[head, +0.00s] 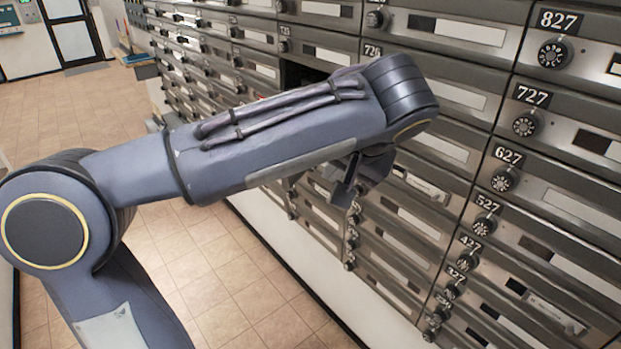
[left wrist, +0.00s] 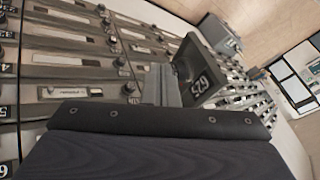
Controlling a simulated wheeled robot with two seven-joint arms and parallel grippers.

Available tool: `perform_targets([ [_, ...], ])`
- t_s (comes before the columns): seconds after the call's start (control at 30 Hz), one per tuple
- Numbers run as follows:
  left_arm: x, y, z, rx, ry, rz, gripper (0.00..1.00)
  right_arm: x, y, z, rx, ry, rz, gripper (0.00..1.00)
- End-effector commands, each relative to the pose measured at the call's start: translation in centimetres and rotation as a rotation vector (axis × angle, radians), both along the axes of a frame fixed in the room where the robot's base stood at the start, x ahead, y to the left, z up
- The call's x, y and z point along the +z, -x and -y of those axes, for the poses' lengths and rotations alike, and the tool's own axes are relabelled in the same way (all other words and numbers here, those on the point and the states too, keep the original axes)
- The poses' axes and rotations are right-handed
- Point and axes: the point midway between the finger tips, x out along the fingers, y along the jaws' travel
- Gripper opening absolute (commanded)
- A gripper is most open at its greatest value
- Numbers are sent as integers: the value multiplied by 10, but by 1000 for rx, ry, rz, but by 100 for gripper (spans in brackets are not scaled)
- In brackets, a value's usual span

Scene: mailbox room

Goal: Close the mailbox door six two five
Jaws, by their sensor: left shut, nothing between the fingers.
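The mailbox door six two five (left wrist: 206,48) stands swung out from the wall in the left wrist view, with its "625" label readable. In the head view the dark opening of a mailbox (head: 298,73) shows just above my left arm. The door itself is mostly hidden behind that arm there. My left gripper (head: 352,182) is shut and empty, hanging below the wrist in front of the mailbox wall. In the left wrist view the door is just beyond the gripper body; I cannot tell if they touch. My right gripper is not in view.
The wall of metal mailboxes (head: 452,150) with dials and number plates runs along the right. Boxes 727 (head: 527,123) and 627 (head: 503,180) are at the near right and closed. Tiled floor (head: 240,285) is clear below. A dark-framed door (head: 72,30) stands far back left.

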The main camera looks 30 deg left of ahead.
Motion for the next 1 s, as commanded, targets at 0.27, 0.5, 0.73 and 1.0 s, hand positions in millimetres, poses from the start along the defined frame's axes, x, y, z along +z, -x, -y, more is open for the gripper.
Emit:
perform_targets([
  [0.27,-47,-21,-29,3,-2,-6,0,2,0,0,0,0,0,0],
  [0.5,-66,-31,-59,5,1,-2,0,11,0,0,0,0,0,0],
  [0.73,-68,-32,-78,0,1,-2,0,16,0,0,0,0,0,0],
  [1.0,-69,-32,-80,-2,1,-2,0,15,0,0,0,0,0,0],
])
